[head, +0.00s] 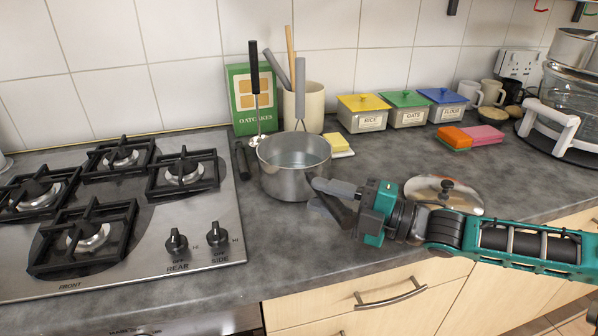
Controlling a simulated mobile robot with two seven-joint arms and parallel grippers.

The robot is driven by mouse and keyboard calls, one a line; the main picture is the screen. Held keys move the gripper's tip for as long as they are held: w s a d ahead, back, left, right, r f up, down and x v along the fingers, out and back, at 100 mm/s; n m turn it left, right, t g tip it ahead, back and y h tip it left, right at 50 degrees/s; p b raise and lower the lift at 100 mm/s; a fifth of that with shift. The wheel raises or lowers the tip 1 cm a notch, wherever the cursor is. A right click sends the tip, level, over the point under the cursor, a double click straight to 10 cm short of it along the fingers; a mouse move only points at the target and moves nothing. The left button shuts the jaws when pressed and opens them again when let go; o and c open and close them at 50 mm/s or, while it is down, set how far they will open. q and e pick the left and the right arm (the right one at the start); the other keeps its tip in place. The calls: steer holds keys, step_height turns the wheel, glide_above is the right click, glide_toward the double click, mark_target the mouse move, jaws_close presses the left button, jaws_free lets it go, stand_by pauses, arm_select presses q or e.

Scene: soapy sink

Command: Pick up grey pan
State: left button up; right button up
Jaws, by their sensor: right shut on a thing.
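The grey pan (286,182) is a round metal saucepan on the dark worktop, just right of the hob. My right gripper (340,198) comes in from the right and is shut on the pan's handle close to the pan's rim. The fingers hide much of the handle. I cannot tell whether the pan's base is clear of the worktop. My left gripper is not in view.
A gas hob (215,255) with black grates lies to the left. Behind the pan stand a utensil pot (314,108) and a green oatcakes box (240,100). A glass lid (443,192) lies beyond my right arm. Storage tins (363,114) and sponges (482,138) sit further back right.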

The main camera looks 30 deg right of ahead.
jaws_close()
stand_by(0.5)
